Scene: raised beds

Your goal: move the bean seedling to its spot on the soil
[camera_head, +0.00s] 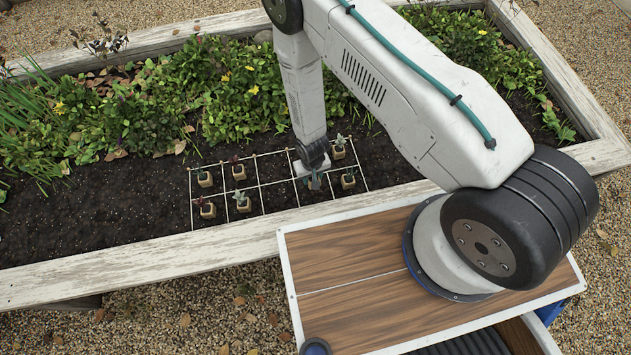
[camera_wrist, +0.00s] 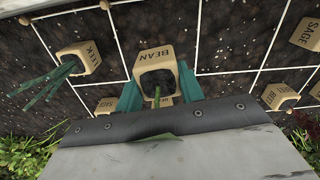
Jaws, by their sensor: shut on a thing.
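The bean seedling is in a tan cube pot (camera_wrist: 154,54) marked BEAN, in the middle of the wrist view, with dark soil and a green stem on top. The teal fingers of my gripper (camera_wrist: 158,84) are shut on its two sides. In the head view my gripper (camera_head: 313,177) is low over the right part of a white string grid (camera_head: 270,211) on the soil, and mostly hides the pot. Whether the pot touches the soil I cannot tell. No marked spot for the bean stands out from the other grid cells.
Several potted seedlings stand in the grid: a leek pot (camera_wrist: 80,57), a sage pot (camera_wrist: 307,34) and another pot (camera_wrist: 281,97) near my gripper, and more to the left (camera_head: 207,210). Leafy plants (camera_head: 235,95) fill the bed's back. A whitewashed board (camera_head: 130,264) edges the front.

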